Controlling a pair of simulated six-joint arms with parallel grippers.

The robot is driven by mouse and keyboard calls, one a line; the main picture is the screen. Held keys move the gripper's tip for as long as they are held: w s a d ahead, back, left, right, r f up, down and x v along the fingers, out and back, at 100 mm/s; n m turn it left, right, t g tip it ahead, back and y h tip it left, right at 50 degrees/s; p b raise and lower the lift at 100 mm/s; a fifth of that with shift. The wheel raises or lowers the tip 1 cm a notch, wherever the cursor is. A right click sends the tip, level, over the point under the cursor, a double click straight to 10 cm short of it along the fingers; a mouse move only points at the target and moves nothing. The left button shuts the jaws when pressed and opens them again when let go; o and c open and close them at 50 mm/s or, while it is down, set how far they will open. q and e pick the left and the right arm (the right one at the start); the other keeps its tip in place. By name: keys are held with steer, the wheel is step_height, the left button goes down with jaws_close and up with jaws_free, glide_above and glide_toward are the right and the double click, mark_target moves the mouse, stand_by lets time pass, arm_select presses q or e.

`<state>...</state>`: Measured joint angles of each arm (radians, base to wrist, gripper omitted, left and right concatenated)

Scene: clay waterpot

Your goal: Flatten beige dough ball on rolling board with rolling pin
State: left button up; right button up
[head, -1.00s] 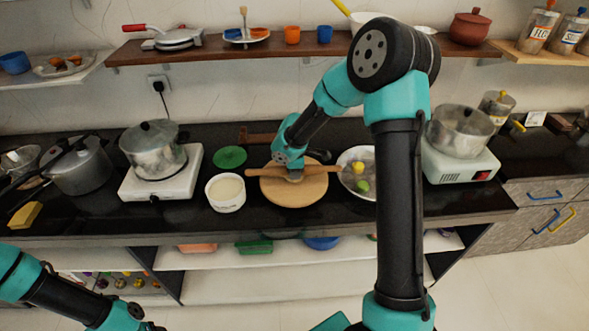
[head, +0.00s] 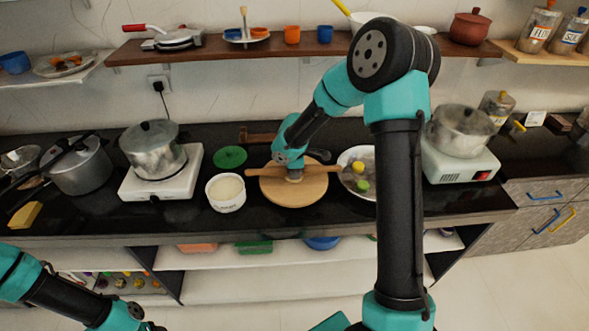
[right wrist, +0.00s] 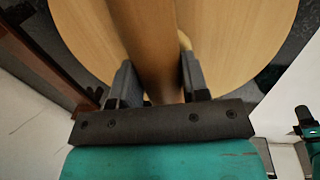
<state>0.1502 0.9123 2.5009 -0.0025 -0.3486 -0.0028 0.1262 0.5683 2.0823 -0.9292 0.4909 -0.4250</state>
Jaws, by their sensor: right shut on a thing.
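The wooden rolling pin (head: 320,168) lies level across the round wooden rolling board (head: 292,195) in the middle of the counter. My right gripper (head: 295,175) points down over the board and is shut on the rolling pin; in the right wrist view its two fingers (right wrist: 158,85) stand on either side of the pin (right wrist: 150,50). A small beige edge of dough (right wrist: 184,40) shows beside the pin there. The rest of the dough is hidden under the pin and gripper. My left arm shows at the lower left in the head view, but its gripper cannot be seen.
A white bowl of flour (head: 226,193) stands left of the board, and a green disc (head: 230,157) lies behind it. A plate of vegetables (head: 352,158) sits close on the right. Stoves with pots (head: 155,150) stand farther out. The counter's front edge is near the board.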

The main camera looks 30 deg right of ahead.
steer(key=shift+r, duration=0.1)
steer(key=shift+r, duration=2.4)
steer(key=shift+f, duration=0.15)
steer(key=shift+w+d+f, duration=0.15)
steer(key=shift+w+f, duration=0.1)
steer(key=shift+f, duration=0.65)
steer(key=shift+w+d+f, duration=0.15)
steer(key=shift+w+f, duration=0.1)
steer(key=shift+f, duration=0.6)
steer(key=shift+f, duration=1.15)
stand_by(2.5)
